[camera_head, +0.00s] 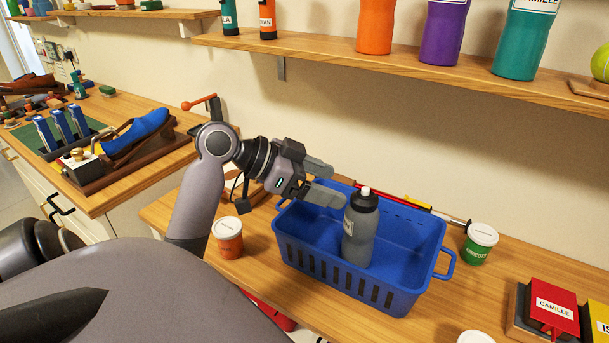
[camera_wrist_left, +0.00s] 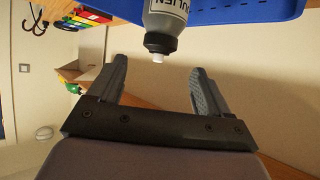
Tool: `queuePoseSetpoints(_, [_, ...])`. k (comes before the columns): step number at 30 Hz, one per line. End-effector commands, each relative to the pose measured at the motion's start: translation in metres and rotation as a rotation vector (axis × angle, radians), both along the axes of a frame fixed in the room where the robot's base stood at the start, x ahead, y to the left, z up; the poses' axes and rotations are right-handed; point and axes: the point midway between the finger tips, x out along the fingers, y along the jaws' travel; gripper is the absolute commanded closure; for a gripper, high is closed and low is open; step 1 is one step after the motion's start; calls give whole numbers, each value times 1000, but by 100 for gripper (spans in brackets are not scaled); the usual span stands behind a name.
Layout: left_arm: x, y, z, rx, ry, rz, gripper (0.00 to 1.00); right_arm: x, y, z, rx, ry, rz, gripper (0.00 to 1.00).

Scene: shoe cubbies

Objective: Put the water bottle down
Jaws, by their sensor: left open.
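The grey water bottle (camera_head: 360,232) with a black cap and white spout stands upright inside the blue basket (camera_head: 340,285), near its middle. In the left wrist view the bottle (camera_wrist_left: 172,18) shows at the top, cap towards my gripper, with a partly visible name label. My left gripper (camera_head: 336,184) is open and empty, at the back left of the bottle near cap height. Its two fingers (camera_wrist_left: 158,68) are apart with a gap to the cap. My right gripper is not in view.
An orange jar (camera_head: 227,238) stands left of the basket and a green jar (camera_head: 480,243) right of it. A red block labelled CAMILLE (camera_head: 551,306) lies at the far right. A shelf (camera_head: 400,62) with several bottles runs above. A blue shoe (camera_head: 137,133) sits on the left counter.

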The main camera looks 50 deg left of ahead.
Motion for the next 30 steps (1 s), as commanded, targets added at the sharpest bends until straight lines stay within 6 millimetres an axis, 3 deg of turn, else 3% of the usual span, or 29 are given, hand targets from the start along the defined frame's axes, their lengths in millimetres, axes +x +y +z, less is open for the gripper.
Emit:
queuePoseSetpoints(3, [-17,12,11,4,0,2,21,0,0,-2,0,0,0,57])
queuePoseSetpoints(9, [-32,22,21,0,1,1,21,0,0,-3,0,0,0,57])
queuePoseSetpoints(30, [-34,24,23,-2,0,0,21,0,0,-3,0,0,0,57])
